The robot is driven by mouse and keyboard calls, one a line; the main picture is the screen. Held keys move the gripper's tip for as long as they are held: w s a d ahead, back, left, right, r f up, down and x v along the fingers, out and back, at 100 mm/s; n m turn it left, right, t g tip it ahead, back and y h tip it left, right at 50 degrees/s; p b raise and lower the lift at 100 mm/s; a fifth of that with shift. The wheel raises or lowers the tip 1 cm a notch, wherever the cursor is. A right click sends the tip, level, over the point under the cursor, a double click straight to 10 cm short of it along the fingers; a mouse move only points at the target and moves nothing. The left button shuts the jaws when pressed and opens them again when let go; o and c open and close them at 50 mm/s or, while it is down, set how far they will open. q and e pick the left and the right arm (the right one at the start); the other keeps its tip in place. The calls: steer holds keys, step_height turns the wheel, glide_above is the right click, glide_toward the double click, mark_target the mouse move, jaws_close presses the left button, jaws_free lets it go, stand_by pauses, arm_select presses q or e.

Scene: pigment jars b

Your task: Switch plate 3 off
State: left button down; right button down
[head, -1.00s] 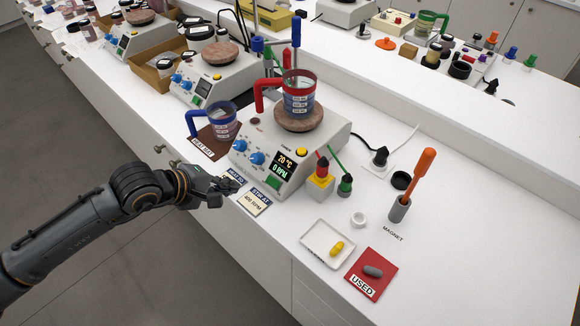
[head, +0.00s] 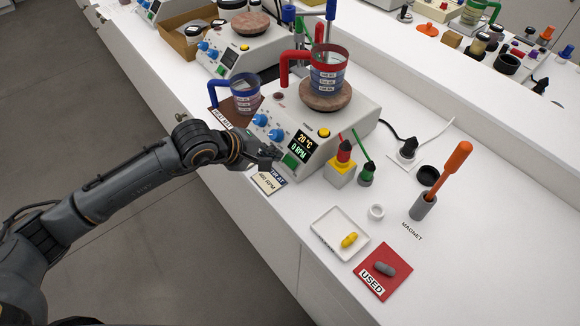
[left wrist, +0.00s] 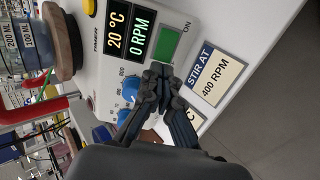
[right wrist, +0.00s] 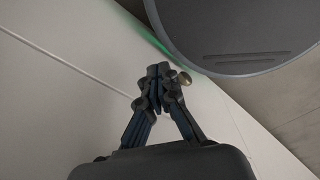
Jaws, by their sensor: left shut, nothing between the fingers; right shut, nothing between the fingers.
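The nearest hotplate stirrer (head: 345,118) stands on the bench, its display (head: 303,145) lit with 20 °C and 0 RPM. I cannot read a plate number on it. A green switch (head: 290,160) sits on its front below the display; it also shows in the left wrist view (left wrist: 169,43), with "ON" printed beside it. My left gripper (head: 276,154) is shut and empty, its tips close to the switch. In the left wrist view the fingertips (left wrist: 160,71) appear just below the switch; I cannot tell whether they touch. My right gripper (right wrist: 158,72) is shut and empty, away from the bench top.
A red-handled beaker (head: 328,70) stands on the plate's top. A blue-handled beaker (head: 245,98) is to its left. A "STIR AT 400 RPM" card (head: 268,182) lies in front.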

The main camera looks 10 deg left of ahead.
arm_select(q)
steer(key=shift+w+d+f, duration=0.1)
steer(key=shift+d, duration=0.05)
steer(key=shift+f, duration=0.15)
stand_by(0.4)
steer(key=shift+w+d+f+b, duration=0.3)
steer(key=shift+f+b, duration=0.05)
steer(key=shift+b, duration=0.55)
steer(key=shift+s+a+r, duration=0.1)
steer(key=shift+a+r, duration=0.1)
steer(key=shift+r, duration=0.1)
steer(key=shift+p+v, duration=0.35)
steer(key=shift+v, duration=1.4)
steer(key=v, duration=1.2)
steer(key=shift+d, duration=0.15)
